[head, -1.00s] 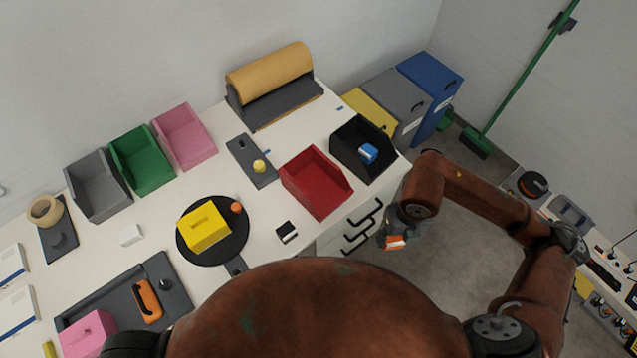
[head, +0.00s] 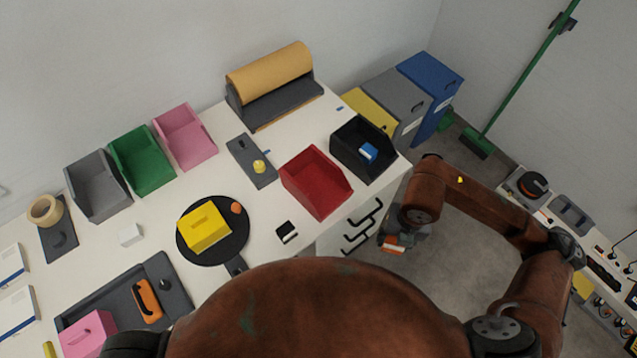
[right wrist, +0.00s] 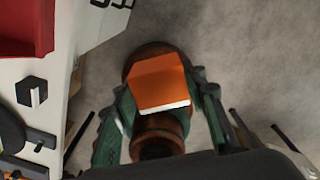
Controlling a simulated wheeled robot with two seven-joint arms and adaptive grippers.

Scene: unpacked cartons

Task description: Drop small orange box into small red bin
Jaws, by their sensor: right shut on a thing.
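The small orange box (right wrist: 158,84) sits between the green fingers of my right gripper (right wrist: 160,105) in the right wrist view. The gripper is shut on it. In the head view the right gripper (head: 396,244) and the orange box (head: 393,248) are off the table's front edge, above the floor and to the right of the drawer handles. The small red bin (head: 316,182) stands upright on the table near that edge, up and left of the gripper. Its open top shows and it looks empty. Part of it shows in the right wrist view (right wrist: 28,28). My left gripper is not in view.
A black bin (head: 362,148) holding a blue box stands right of the red bin. A black-and-white block (head: 287,232) and a round black board (head: 213,230) with a yellow box lie left of it. Drawer handles (head: 362,226) project from the table's front.

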